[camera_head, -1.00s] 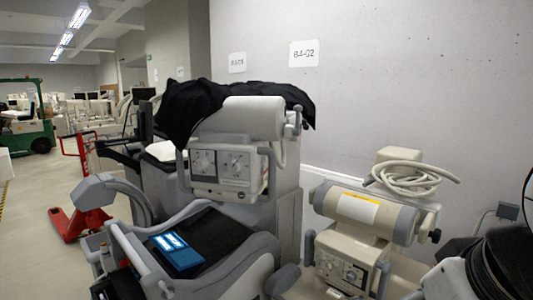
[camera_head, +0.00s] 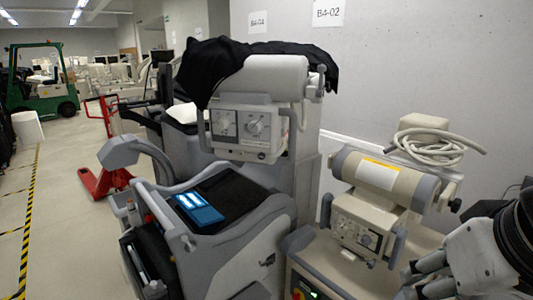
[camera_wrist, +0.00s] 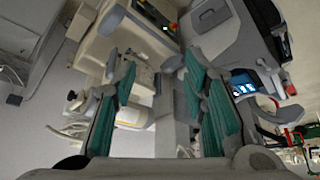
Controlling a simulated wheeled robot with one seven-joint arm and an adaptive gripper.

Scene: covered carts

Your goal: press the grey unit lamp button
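The grey unit (camera_head: 250,225) stands left of centre in the head view. Its control head (camera_head: 242,130) has two dials, and a black cloth (camera_head: 205,75) lies over its top. A blue lit screen (camera_head: 197,207) lies on its dark sloped top; that screen also shows at the right of the wrist view (camera_wrist: 243,83). I cannot pick out the lamp button for certain. My gripper (camera_head: 412,282) is at the lower right of the head view, apart from the grey unit. In the wrist view its teal-padded fingers (camera_wrist: 156,75) are spread with nothing between them.
A beige unit (camera_head: 380,180) with a cylinder and coiled hose (camera_head: 440,145) stands right of the grey unit. Its lower panel has a green display (camera_head: 305,290). A red pallet jack (camera_head: 105,180) and green forklift (camera_head: 40,85) stand at the left. Open floor (camera_head: 75,220) lies there.

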